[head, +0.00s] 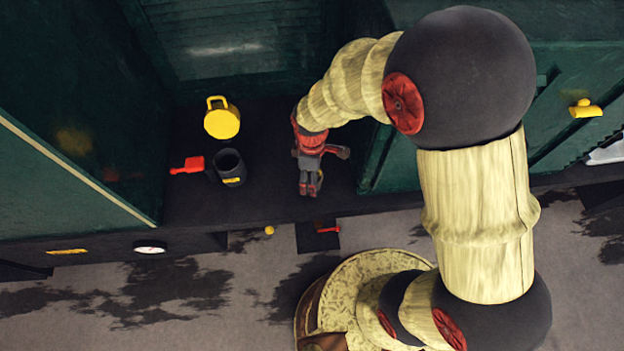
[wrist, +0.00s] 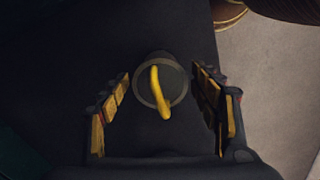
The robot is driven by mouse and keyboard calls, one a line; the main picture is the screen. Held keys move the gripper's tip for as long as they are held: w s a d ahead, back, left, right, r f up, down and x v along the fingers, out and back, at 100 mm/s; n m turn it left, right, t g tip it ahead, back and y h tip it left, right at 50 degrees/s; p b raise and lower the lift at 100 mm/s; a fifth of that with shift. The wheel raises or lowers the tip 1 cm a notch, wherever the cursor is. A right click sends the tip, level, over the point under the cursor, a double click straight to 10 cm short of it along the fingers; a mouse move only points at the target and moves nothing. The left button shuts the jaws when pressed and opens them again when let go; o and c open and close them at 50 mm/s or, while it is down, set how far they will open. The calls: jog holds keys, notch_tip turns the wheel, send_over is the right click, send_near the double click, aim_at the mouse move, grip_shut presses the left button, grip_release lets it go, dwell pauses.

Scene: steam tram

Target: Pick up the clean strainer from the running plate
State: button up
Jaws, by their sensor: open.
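In the wrist view, a round grey strainer (wrist: 146,92) with a curved yellow handle (wrist: 158,90) lies between the fingers of my gripper (wrist: 162,78). The fingers stand apart on either side of it, with a gap showing on both sides. Its mesh is too dim to tell how clean it is. It is below my gripper, over the dark running plate (wrist: 70,60). In the head view, my gripper (head: 311,188) points down over the running plate (head: 270,190), and I cannot make out the strainer there.
Left of my gripper stand a dark open pot (head: 230,163), a yellow can (head: 222,123) with a handle, and a red flat-ended object (head: 187,165). Green walls rise at left and behind, and a green box side (head: 378,160) is close at right. The plate's front edge drops to grey floor (head: 230,300).

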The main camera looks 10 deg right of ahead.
jog(key=c, duration=0.3)
jog(key=c, duration=0.8)
jog(key=shift+c, duration=0.3)
notch_tip(320, 180, up, 10)
jog(key=shift+r+p, duration=0.1)
jog(key=shift+p, duration=0.65)
